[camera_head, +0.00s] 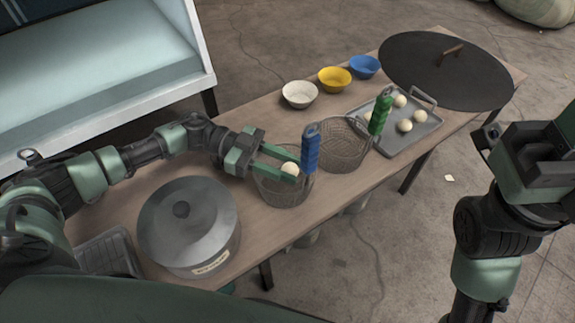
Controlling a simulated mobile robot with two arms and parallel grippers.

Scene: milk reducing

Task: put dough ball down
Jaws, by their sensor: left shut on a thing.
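My left gripper (288,166) is shut on a pale dough ball (290,169). It holds the ball over the mouth of a wire basket (284,192) with a blue handle (310,148). Whether the ball touches the basket cannot be told. A second wire basket (341,150) with a green handle (380,113) stands to the right. Several more dough balls (404,125) lie on a grey metal tray (427,130) farther right. My right arm stands at the right edge, off the table; its gripper (492,137) shows only partly and its jaws are unclear.
A lidded metal pot (190,222) stands at the table's near left. White (300,94), yellow (334,79) and blue (364,66) bowls line the back edge. A large dark round lid (430,75) covers the far right end. Bare wooden table (240,118) shows behind the left gripper.

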